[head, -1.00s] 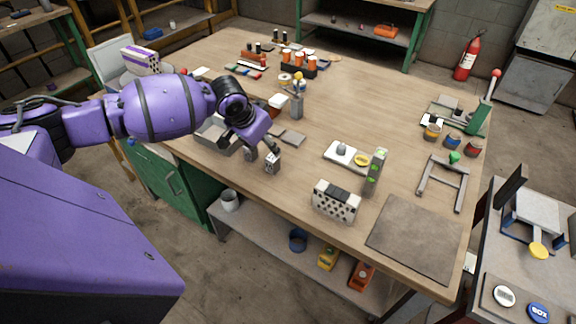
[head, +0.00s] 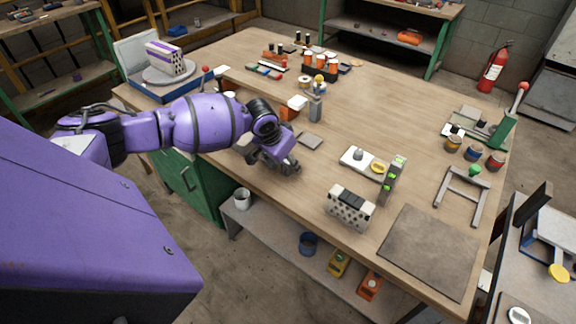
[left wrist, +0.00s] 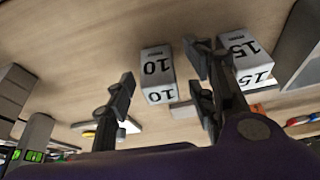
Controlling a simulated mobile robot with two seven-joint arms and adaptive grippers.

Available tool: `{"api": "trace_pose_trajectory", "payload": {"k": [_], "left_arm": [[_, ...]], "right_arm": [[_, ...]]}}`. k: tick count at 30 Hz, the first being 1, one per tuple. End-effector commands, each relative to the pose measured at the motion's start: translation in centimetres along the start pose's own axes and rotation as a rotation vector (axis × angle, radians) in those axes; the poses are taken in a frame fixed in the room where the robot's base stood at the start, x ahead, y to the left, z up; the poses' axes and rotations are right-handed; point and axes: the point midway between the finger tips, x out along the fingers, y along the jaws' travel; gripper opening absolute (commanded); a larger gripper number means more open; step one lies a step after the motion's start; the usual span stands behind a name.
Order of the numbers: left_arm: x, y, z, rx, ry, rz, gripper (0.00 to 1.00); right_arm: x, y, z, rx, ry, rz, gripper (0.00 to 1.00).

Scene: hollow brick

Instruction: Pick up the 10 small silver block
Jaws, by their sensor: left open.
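My left gripper (head: 284,166) is low over the near left part of the wooden workbench in the head view, and it covers the small blocks there. In the left wrist view the gripper (left wrist: 160,68) is open, with two dark fingers apart. A small silver block marked 10 (left wrist: 157,76) shows between the fingers, with no clear contact. A similar silver block marked 15 (left wrist: 246,64) is to its right, partly hidden by the right finger. My right gripper is in neither view.
A flat grey plate (head: 310,140) lies just beyond the gripper. The bench's near edge is close to the gripper. Bare wood shows beyond the tray.

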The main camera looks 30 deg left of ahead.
Motion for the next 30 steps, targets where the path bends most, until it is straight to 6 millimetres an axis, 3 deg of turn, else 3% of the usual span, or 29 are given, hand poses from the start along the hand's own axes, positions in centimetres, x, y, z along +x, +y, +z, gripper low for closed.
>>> {"api": "trace_pose_trajectory", "payload": {"k": [2, 13, 23, 30], "left_arm": [[-0.1, 0.0, 0.0, 0.0, 0.001, 0.0, 0.49], [-0.1, 0.0, 0.0, 0.0, 0.0, 0.0, 0.0], [-0.2, 0.0, -0.1, 0.001, 0.002, 0.0, 0.0], [-2.1, 0.0, -1.0, 0.002, 0.005, 0.0, 0.0]], "right_arm": [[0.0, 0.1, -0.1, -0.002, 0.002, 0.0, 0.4], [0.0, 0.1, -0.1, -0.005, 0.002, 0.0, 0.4], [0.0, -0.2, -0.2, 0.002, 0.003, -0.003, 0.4], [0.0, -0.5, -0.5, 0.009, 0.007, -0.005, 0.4]]}}
